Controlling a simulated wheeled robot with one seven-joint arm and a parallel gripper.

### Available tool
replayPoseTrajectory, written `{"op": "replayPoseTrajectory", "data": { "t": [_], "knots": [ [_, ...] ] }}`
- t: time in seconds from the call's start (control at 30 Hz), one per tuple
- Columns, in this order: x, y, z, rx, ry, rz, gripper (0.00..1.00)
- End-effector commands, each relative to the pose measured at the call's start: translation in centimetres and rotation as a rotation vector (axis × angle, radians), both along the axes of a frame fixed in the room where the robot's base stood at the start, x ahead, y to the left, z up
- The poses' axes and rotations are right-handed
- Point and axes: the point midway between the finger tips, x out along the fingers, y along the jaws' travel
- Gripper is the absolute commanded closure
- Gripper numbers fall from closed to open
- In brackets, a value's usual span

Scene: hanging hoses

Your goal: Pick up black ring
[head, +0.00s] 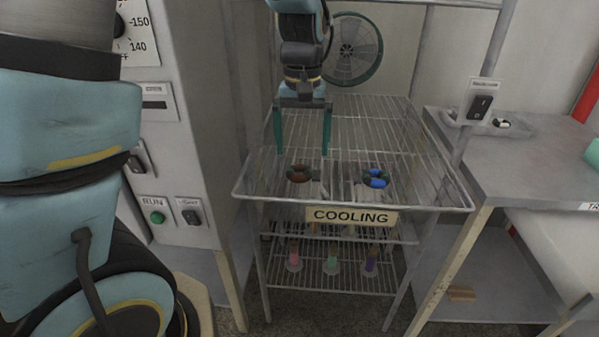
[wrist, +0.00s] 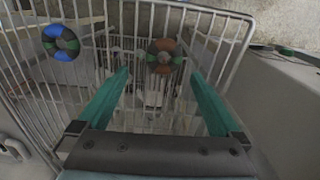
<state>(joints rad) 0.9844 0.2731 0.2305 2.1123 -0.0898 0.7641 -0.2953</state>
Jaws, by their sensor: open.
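On the top wire shelf of the cooling rack lie two rings in mixed colours; neither is all black. One ring is brown and dark green to blackish (head: 300,179), on the left in the head view. It also shows in the wrist view (wrist: 165,44), at top centre. The other ring is blue and green with dark parts (head: 376,183), to its right in the head view; it shows at upper left in the wrist view (wrist: 64,56). My gripper (head: 301,151) points down with its teal fingers open and empty. In the wrist view, the brown ring shows between and just beyond the fingertips (wrist: 161,72).
The rack's front rail (head: 345,207) carries a COOLING sign (head: 351,216). Several small coloured items stand on the lower shelf. A control cabinet (head: 200,120) is close on the left, a grey table (head: 520,165) on the right. A round fan (head: 352,48) is behind.

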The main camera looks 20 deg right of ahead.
Motion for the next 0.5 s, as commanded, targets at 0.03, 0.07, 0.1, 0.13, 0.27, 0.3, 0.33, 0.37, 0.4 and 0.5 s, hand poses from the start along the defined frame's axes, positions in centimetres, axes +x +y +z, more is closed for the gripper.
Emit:
{"op": "replayPoseTrajectory", "data": {
  "t": [0.03,0.07,0.1,0.13,0.27,0.3,0.33,0.37,0.4,0.5],
  "knots": [
    [-0.2,0.2,-0.5,0.003,0.003,0.001,0.00],
    [-0.3,0.4,-0.9,0.005,0.004,0.001,0.00],
    [-0.4,0.6,-1.4,0.005,0.003,0.000,0.00],
    [-0.5,0.7,-1.9,0.006,0.004,0.000,0.00],
    [-0.6,0.9,-3.8,0.005,0.003,0.000,0.00],
    [-0.6,0.9,-4.2,0.004,0.003,0.000,0.00],
    [-0.6,0.9,-4.4,0.004,0.003,-0.001,0.00],
    [-0.6,0.9,-4.6,0.003,0.002,-0.001,0.00],
    [-0.6,0.9,-4.8,0.003,0.001,0.000,0.00],
    [-0.6,0.8,-4.9,0.001,0.000,0.000,0.00]
  ]
}}
